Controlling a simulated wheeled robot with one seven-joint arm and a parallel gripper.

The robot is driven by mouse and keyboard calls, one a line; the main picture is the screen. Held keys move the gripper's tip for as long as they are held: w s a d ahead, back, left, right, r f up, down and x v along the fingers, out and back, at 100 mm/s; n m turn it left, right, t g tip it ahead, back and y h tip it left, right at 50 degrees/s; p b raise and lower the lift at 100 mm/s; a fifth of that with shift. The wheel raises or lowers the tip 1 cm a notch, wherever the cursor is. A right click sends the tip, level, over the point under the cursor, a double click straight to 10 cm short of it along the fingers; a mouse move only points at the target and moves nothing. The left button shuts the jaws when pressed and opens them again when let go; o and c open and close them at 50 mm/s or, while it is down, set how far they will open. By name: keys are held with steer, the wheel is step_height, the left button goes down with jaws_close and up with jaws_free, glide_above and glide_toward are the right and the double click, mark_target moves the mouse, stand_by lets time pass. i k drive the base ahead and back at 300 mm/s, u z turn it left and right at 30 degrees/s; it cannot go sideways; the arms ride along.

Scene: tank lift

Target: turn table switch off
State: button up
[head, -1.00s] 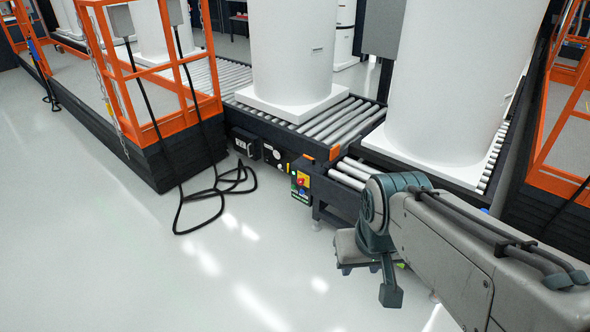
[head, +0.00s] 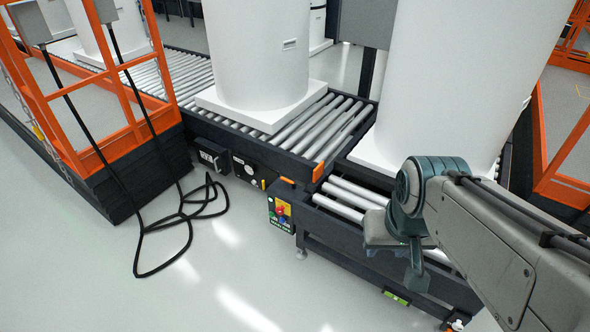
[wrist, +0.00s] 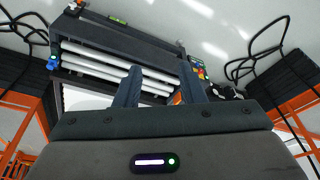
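A small control box (head: 281,214) with a red knob on a yellow plate is mounted at the front corner of the roller conveyor table (head: 345,232). It also shows in the wrist view as a small coloured box (wrist: 199,70), just beyond the right finger. A dark panel (head: 250,172) with round fittings sits to its left on the conveyor side. My gripper (wrist: 160,88) has its two fingers apart with nothing between them. In the head view my gripper (head: 416,272) is right of the control box and apart from it, partly hidden by my wrist. The switch's setting cannot be read.
White tanks (head: 255,50) stand on the rollers. An orange-railed platform (head: 110,180) is at left, another (head: 565,150) at right. A black cable (head: 160,228) loops on the floor. The floor in front of the conveyor is clear.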

mark_target(279, 210)
steer(key=u, duration=0.3)
steer(key=i, duration=1.55)
steer(key=u, duration=0.45)
